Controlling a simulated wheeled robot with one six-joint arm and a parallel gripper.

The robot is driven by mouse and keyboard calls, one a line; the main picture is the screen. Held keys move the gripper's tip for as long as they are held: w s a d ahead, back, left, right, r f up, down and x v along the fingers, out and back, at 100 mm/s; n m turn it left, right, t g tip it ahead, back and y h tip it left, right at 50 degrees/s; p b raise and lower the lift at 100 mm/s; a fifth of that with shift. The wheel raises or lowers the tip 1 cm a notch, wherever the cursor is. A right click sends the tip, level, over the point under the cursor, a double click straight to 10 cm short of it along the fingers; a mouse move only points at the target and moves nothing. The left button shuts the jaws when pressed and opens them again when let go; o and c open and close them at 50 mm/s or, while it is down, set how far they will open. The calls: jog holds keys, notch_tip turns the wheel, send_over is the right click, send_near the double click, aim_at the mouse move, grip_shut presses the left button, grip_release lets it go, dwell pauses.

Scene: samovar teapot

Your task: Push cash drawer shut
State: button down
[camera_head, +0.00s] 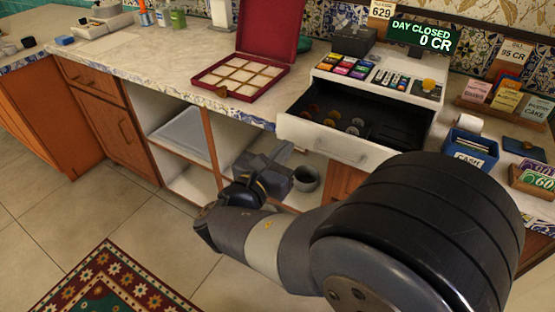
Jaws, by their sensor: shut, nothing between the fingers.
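The cash drawer (335,144) is pulled out from the white cash register (385,77), with coins and black compartments showing inside. Its white front carries a handle. My gripper (284,152) is shut and empty. My arm fills the lower right and hides the area below the drawer's right part.
An open red box (245,72) stands on the counter left of the register. A blue box marked CASH (470,152) and price cards are at right. The tiled floor (120,215) at left is clear beside a rug (105,285).

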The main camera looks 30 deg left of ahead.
send_near(317, 113)
jog(key=shift+w+r+b, duration=0.3)
jog(key=shift+r+b, duration=0.05)
jog(key=shift+r, duration=0.2)
jog(key=w, duration=0.9)
jog(key=shift+w+d, duration=0.35)
jog(key=shift+d, duration=0.05)
jog(key=shift+s, duration=0.1)
